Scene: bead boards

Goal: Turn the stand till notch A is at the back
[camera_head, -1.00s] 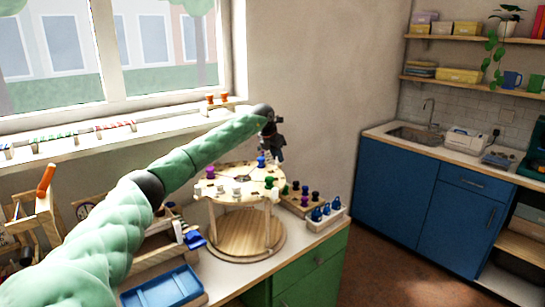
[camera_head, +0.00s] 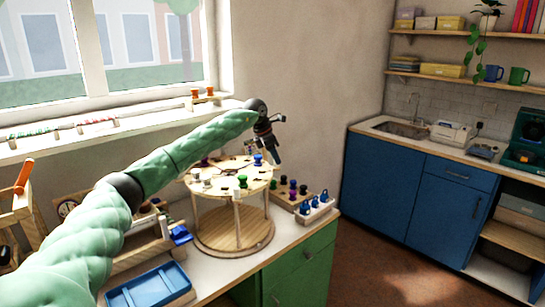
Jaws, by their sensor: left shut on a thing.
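The round wooden stand (camera_head: 231,190) stands on the counter. Its upper disc rests on posts above a wider round base (camera_head: 233,243). Beads sit on the disc: a blue one (camera_head: 258,159) at the back right, a green one (camera_head: 243,181) at the front, white ones (camera_head: 207,180) at the left and a dark purple one (camera_head: 204,162) behind them. The notch letters are too small to read, so I cannot tell where notch A is. My left gripper (camera_head: 275,155) is shut at the stand's back right rim, fingers pointing down; the exact contact is unclear. My right gripper is not in view.
A wooden rack with blue and dark beads (camera_head: 304,197) stands close to the right. A blue tray (camera_head: 150,290) and wooden holders lie at the left front. The window wall is behind; the counter ends at the right above a green cabinet (camera_head: 305,262).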

